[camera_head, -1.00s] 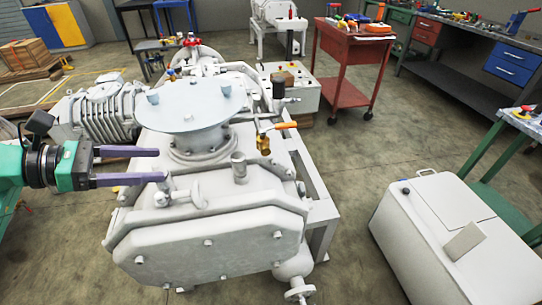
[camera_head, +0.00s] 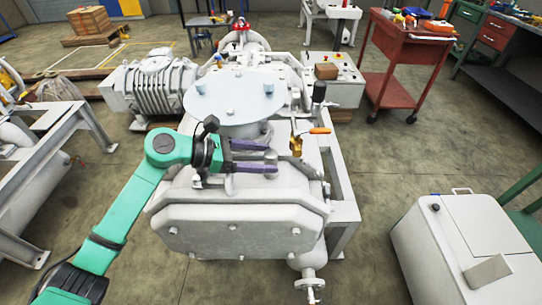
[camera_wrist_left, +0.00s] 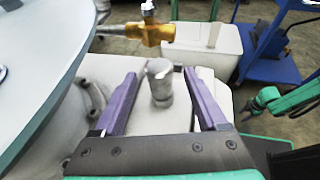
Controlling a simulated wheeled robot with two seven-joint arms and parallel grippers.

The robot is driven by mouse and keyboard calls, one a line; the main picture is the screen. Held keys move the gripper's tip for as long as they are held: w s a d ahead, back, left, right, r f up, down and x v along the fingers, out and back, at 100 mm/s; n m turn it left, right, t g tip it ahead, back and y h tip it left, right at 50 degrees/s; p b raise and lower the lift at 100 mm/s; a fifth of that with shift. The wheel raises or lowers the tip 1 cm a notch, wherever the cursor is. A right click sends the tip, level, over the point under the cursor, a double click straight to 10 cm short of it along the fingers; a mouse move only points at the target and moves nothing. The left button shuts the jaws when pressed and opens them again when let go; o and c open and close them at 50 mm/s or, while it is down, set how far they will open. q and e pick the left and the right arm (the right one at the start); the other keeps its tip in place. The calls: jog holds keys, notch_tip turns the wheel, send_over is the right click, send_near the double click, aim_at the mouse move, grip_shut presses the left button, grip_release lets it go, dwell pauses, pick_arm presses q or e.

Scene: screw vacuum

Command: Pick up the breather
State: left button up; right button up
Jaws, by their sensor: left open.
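The breather, which I take to be the short grey cylinder (camera_head: 271,158) with a rounded top, stands upright on the white pump casing (camera_head: 240,220). In the left wrist view the breather (camera_wrist_left: 160,82) stands between the two purple fingers, nearer their tips, with a gap on each side. My left gripper (camera_head: 274,157) is open and empty, its fingers reaching from the left to the breather. The base of the breather is partly hidden by the near finger in the head view.
A brass valve with an orange handle (camera_head: 319,131) stands just right of the breather; its brass body (camera_wrist_left: 140,33) shows ahead of the fingers. A large round pale plate (camera_head: 235,97) lies behind the gripper. A white box (camera_head: 465,240) stands on the floor at right.

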pick_arm(q)
grip_shut()
jog(key=shift+r, duration=0.1)
